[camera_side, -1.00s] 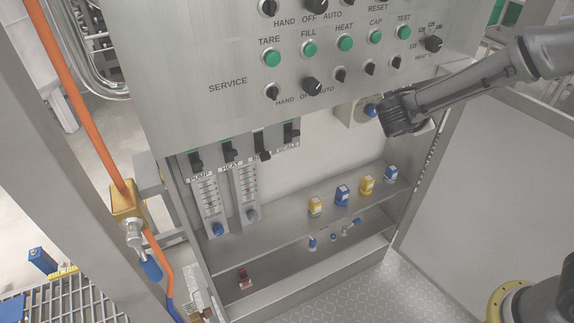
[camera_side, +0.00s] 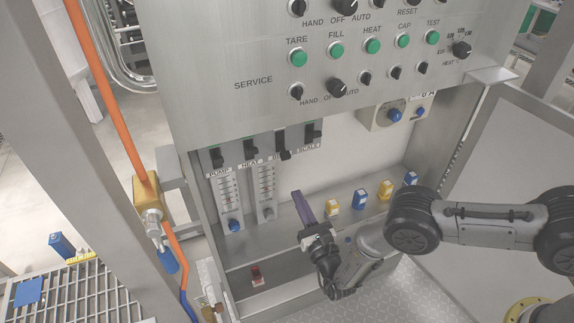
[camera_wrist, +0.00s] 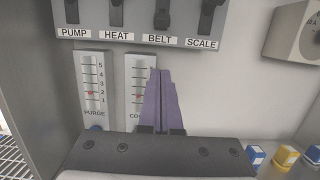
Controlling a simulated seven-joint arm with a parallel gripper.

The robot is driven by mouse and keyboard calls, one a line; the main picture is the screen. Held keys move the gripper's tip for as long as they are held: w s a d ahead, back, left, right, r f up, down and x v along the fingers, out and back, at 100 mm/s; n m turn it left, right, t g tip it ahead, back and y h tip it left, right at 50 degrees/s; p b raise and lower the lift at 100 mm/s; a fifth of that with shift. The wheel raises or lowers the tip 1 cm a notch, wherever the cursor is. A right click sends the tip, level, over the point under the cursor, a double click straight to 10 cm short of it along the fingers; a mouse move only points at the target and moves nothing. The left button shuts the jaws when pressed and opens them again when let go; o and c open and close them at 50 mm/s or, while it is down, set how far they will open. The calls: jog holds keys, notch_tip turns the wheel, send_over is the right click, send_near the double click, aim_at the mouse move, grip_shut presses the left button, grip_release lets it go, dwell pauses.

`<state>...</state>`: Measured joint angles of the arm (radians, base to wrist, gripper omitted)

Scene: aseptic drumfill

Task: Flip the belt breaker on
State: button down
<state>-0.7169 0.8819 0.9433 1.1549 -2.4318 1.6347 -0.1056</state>
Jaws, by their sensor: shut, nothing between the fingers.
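The belt breaker (camera_side: 281,140) is third in a row of black levers under the panel. Its lever hangs lower than its neighbours' levers. In the wrist view the belt breaker (camera_wrist: 161,15) is above the BELT label (camera_wrist: 159,40), its top cut off by the frame. My gripper (camera_side: 297,194) points upward below the breaker row, its purple fingers together and empty. In the wrist view my gripper's fingertips (camera_wrist: 160,71) are below the BELT label and apart from the lever.
The pump breaker (camera_side: 216,157), heat breaker (camera_side: 249,148) and scale breaker (camera_side: 313,131) flank the belt lever. Two flow gauges (camera_side: 228,200) stand below. Yellow and blue containers (camera_side: 386,190) sit on the shelf at right. The panel (camera_side: 220,100) overhangs the cabinet.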

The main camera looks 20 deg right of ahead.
aim_at(283, 150)
jog(key=shift+a, duration=0.1)
jog(key=w+r, duration=0.5)
jog(key=w, duration=0.2)
jog(key=shift+w+r, duration=0.15)
jog(key=shift+w, duration=0.2)
dwell(0.4)
